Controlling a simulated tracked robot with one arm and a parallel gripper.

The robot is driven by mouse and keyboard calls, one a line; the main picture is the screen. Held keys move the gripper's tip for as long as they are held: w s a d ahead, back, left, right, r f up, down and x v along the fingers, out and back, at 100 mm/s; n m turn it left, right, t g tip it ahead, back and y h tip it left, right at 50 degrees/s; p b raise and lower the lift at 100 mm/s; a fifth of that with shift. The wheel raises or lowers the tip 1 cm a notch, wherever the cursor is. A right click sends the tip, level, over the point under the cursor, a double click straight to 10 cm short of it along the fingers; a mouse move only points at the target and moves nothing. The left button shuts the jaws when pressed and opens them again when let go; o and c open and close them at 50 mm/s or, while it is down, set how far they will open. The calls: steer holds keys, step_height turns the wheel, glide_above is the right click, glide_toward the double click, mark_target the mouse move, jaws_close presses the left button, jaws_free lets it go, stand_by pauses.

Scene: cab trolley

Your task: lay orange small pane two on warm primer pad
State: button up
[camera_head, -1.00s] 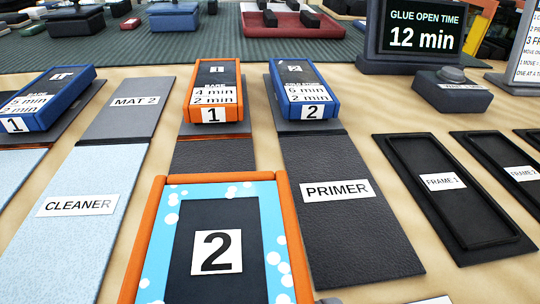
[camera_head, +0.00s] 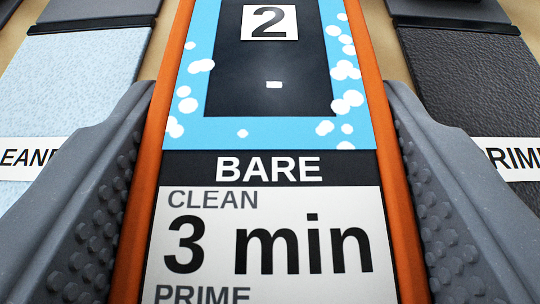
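The orange-framed pane marked 2 (camera_head: 275,130) fills the middle of the view, face up. It has a dark centre, a blue border with white dots, and a label reading BARE, CLEAN 3 min, PRIME. My gripper (camera_head: 268,88) has one grey dimpled finger along each long side of the pane. I see no clear gap at either side, but cannot tell whether the fingers press on it. The dark primer pad (camera_head: 470,85) lies to the right, its label partly hidden by the right finger. Whether it is warm does not show. What lies under the pane is hidden.
A light blue cleaner pad (camera_head: 75,70) lies to the left, partly behind the left finger. Dark mats adjoin the far ends of both pads. Narrow strips of pale wooden table show between the pads. The visible part of the primer pad is bare.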

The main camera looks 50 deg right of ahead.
steer(key=shift+f, duration=0.45)
steer(key=shift+s+d+r, duration=0.1)
steer(key=o, duration=1.2)
steer(key=p+v, duration=0.1)
steer(key=v, duration=1)
steer(key=shift+s+a+r, duration=0.2)
steer(key=shift+s+a, duration=0.1)
steer(key=shift+a, duration=0.1)
